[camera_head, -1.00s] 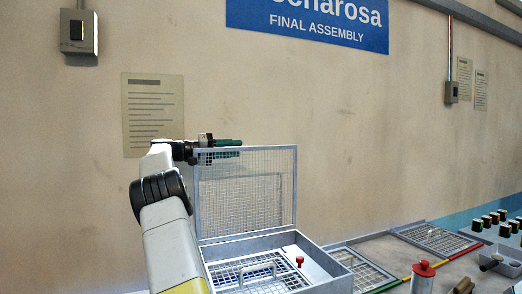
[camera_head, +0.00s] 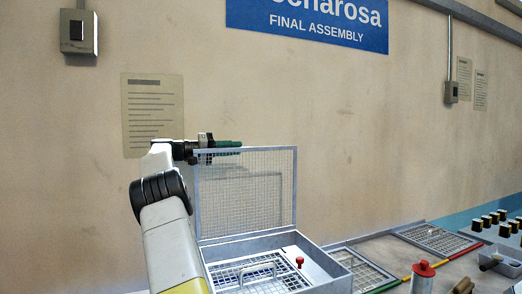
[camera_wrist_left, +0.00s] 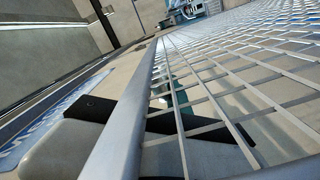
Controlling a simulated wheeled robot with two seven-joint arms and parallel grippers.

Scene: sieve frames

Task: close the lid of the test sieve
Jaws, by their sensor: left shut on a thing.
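The test sieve is a grey box (camera_head: 332,271) with its mesh lid (camera_head: 294,195) standing upright, hinged at the back. Inside the box are a wire mesh with a metal handle (camera_head: 258,269) and a red knob (camera_head: 300,261). My left gripper (camera_head: 231,144), with green fingers, is at the lid's top edge near its left corner and is shut on the lid. In the left wrist view, the lid's frame bar (camera_wrist_left: 130,115) and mesh (camera_wrist_left: 235,75) are very close, with a dark finger part (camera_wrist_left: 90,107) beside the bar. My right gripper is out of view.
To the right lie flat mesh frames (camera_head: 435,238), a red-topped canister (camera_head: 423,276), a brown roll (camera_head: 463,285), a grey tray (camera_head: 500,260) and several small dark blocks (camera_head: 494,216). A wall stands close behind the lid. The space above the open box is clear.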

